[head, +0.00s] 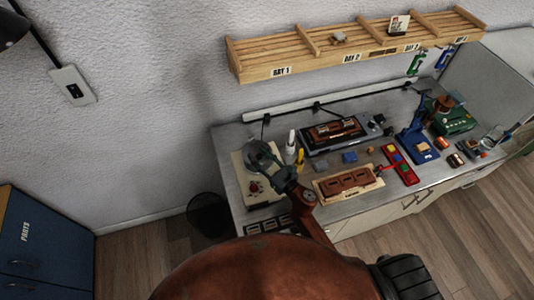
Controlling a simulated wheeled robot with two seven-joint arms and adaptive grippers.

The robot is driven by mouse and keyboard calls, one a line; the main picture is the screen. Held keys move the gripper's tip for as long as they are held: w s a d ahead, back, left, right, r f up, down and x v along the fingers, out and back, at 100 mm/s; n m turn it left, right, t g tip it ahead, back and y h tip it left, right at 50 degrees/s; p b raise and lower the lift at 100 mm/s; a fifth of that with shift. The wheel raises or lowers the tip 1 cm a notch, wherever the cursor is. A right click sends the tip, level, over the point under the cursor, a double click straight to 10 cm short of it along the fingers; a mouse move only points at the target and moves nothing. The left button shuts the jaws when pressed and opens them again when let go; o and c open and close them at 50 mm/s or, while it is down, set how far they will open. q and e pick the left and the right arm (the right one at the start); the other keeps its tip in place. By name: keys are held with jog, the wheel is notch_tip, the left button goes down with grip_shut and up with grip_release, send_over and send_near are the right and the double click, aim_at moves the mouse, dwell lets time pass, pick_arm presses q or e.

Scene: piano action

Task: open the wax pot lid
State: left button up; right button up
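My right gripper (262,156) is a small grey shape over the left end of the bench, above a pale board (250,186) with small reddish marks. Its arm comes up from the bottom of the head view. Its fingers are too small to tell whether they are open or shut, and I see nothing clearly held. I cannot identify the wax pot or its lid for certain. A brown, round-topped pot-like thing (444,103) stands by a green machine (458,122) at the bench's right end, far from the gripper. My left gripper is not in view.
The grey bench (233,208) also carries a dark tray (334,134), a wooden block (348,185), a red tray (402,166) and a blue stand (418,144). White and yellow bottles (291,142) stand close beside the gripper. A wooden shelf (262,72) hangs above.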

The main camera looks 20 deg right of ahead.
jog(key=shift+c, duration=0.2)
grip_shut()
dwell(0.3)
